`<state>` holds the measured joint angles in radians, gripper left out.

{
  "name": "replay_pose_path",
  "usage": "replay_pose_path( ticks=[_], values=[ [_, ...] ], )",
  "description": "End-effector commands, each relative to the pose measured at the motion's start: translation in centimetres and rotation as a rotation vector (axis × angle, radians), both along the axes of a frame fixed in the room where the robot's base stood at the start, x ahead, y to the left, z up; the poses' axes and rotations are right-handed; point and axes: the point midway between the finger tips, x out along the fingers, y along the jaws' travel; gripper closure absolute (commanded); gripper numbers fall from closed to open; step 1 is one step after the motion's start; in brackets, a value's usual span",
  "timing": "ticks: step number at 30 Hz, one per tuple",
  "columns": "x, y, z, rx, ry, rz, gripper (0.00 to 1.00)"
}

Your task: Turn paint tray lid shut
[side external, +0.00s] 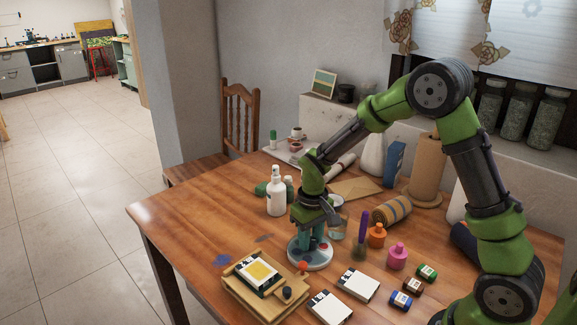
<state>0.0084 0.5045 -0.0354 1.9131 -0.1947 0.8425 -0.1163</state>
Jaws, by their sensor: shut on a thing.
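The round paint tray (322,264) stands on the wooden table, with a pale rim and small dark and red spots on it. My gripper (311,241) points down directly over it. The fingers are shut on the paint tray lid at the top of the tray. The fingers and wrist cover much of the lid, so its outline and how far it is turned cannot be told.
A white bottle (276,194) stands left of my gripper, and a glass jar (338,229) close right. A purple-handled brush (362,226), orange bottle (376,236) and pink bottle (397,256) stand further right.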

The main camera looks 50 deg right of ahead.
Motion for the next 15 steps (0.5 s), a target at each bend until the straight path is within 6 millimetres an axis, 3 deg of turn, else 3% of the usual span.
replay_pose_path(
  ticks=[15],
  values=[
    [-0.05,0.02,0.07,0.001,0.002,-0.443,0.97]
  ],
)
